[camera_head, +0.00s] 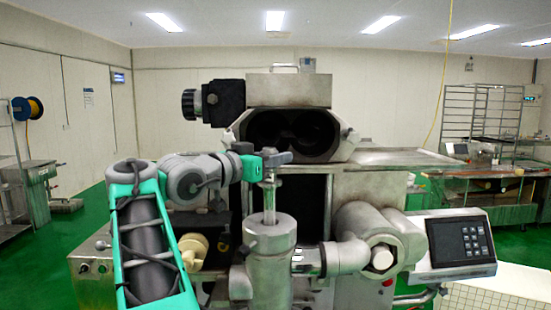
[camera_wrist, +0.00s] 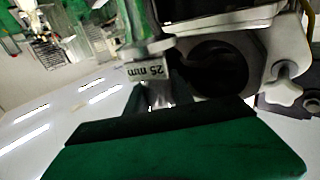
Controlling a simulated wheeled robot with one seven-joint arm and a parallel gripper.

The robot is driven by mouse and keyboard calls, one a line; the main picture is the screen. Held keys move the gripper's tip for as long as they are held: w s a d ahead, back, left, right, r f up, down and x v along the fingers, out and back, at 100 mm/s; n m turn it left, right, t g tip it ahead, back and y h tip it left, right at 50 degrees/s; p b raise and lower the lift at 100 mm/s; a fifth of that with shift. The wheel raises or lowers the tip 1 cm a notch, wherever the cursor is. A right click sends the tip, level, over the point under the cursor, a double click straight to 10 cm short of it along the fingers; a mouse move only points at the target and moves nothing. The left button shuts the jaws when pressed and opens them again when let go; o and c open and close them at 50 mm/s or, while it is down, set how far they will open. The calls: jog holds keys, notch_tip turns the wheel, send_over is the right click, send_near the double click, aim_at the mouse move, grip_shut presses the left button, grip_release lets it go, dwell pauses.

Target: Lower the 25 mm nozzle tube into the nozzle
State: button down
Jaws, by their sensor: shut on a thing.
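The nozzle tube (camera_head: 269,200) is a thin metal tube standing upright in the middle of the head view. Its lower end meets the top opening of the nozzle (camera_head: 270,255), a thick grey metal cylinder. It looks to be in the opening, but how deep I cannot tell. My gripper (camera_head: 270,159) is shut on the tube's upper part, above the nozzle. In the wrist view the tube (camera_wrist: 158,95) shows between the dark jaws, beside a white label reading "25 mm" (camera_wrist: 148,72), upside down.
The encrusting machine (camera_head: 330,190) stands close behind, with a dark-mouthed hopper (camera_head: 292,132) above. A pipe joint (camera_head: 380,240) and a control panel (camera_head: 461,245) are to the nozzle's right. A cream knob-like part (camera_head: 193,251) is to its left.

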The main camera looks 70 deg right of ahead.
notch_tip(320, 180, down, 9)
jog(key=b, duration=0.8)
dwell(0.5)
jog(key=c, duration=1)
grip_release()
jog(key=shift+o, duration=0.4)
jog(key=shift+f, duration=0.1)
jog(key=shift+o, duration=0.5)
